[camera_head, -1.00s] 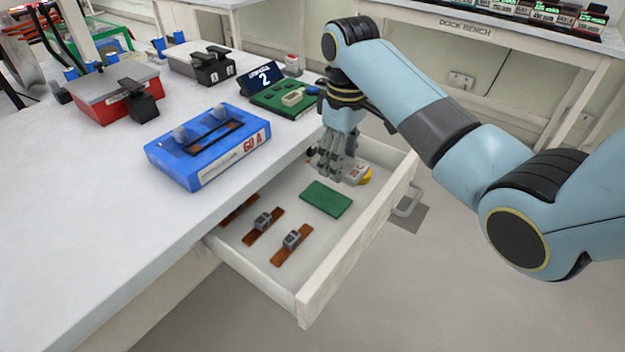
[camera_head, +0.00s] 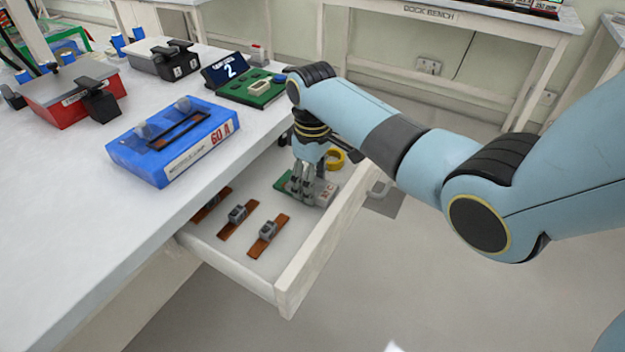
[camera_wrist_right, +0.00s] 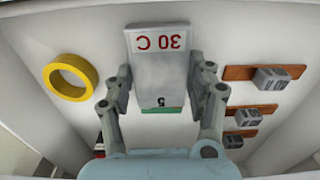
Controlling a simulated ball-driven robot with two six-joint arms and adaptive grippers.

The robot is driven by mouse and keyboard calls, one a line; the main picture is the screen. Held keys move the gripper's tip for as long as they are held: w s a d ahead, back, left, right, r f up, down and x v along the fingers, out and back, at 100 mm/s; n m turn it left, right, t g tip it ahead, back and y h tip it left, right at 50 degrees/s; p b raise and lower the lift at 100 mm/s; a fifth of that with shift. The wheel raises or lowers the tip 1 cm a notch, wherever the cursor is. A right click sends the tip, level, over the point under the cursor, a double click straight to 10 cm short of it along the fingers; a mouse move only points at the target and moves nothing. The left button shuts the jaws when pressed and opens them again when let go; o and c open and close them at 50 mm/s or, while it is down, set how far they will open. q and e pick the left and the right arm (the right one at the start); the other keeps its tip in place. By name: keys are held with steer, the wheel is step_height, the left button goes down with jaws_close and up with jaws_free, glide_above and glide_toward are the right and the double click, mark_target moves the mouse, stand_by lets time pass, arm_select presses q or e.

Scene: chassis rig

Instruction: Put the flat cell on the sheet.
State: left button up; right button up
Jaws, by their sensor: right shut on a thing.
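The flat cell is a pale grey block (camera_head: 327,192) with a red "30 C" label, and it also shows in the right wrist view (camera_wrist_right: 160,60). My right gripper (camera_head: 312,197) is shut on it, with one finger on each side, in the open drawer. The sheet is a flat green piece (camera_head: 284,183) on the drawer floor, mostly hidden behind the gripper and the cell. The cell is over or against the sheet; I cannot tell whether it touches. A green strip shows at the cell's near end in the wrist view. My left gripper is not in view.
The drawer (camera_head: 310,262) also holds a yellow ring (camera_head: 334,160) and several brown strips with grey blocks, one here (camera_head: 268,233). On the bench stand a blue "60 A" box (camera_head: 170,145), a red box (camera_head: 70,97) and a green board (camera_head: 250,92).

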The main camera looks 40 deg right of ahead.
steer(key=o, duration=1.4)
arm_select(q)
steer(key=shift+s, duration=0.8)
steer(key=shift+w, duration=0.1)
arm_select(e)
steer(key=shift+r, duration=0.45)
arm_select(q)
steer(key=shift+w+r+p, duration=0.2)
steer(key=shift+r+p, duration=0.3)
steer(key=shift+p, duration=0.05)
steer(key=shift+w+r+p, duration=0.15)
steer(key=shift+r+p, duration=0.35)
steer(key=shift+p, duration=0.05)
arm_select(e)
step_height(320, 180, up, 11)
steer(key=shift+r, duration=0.1)
steer(key=shift+s, duration=0.1)
